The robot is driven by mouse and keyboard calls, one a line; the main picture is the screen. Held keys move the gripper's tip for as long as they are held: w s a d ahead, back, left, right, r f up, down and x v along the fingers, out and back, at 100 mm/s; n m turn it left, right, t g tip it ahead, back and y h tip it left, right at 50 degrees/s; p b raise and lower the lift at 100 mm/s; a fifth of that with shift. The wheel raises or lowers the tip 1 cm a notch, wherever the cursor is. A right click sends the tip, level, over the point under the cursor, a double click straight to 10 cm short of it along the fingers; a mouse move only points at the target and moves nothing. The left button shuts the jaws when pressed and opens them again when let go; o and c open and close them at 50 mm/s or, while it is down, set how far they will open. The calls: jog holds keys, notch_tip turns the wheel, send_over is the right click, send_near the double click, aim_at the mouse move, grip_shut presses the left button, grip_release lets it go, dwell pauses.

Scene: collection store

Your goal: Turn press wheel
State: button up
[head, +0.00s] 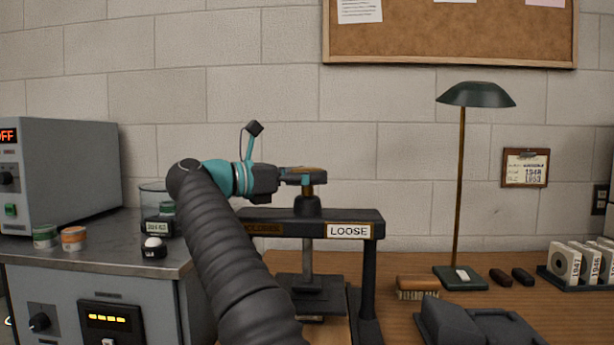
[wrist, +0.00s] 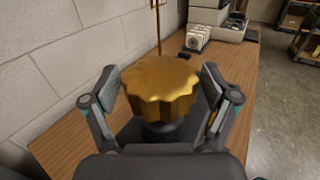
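The press wheel (wrist: 160,88) is a brass knob with a scalloped rim, seen close up in the wrist view. My gripper (head: 308,178) is at the wheel on top of the black press (head: 368,262). Its two fingers stand on either side of the wheel, with a narrow gap showing at each side, so it looks open around it. In the head view the fingers hide most of the wheel. A lit LOOSE sign (head: 348,231) is on the crossbar's right; a darker brown plate (head: 262,228) is left of it, partly hidden by my arm.
The press stands on a wooden bench with a brush (head: 417,284), a green lamp (head: 476,95) and dark padded blocks (head: 470,325) to its right. A grey cabinet with small jars (head: 74,239) and a glass container (head: 155,205) is at left. A block wall is behind.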

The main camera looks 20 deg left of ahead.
jog(key=shift+d+n+t+y, duration=0.1)
jog(key=shift+n+t+y, duration=1)
jog(key=shift+y, duration=0.3)
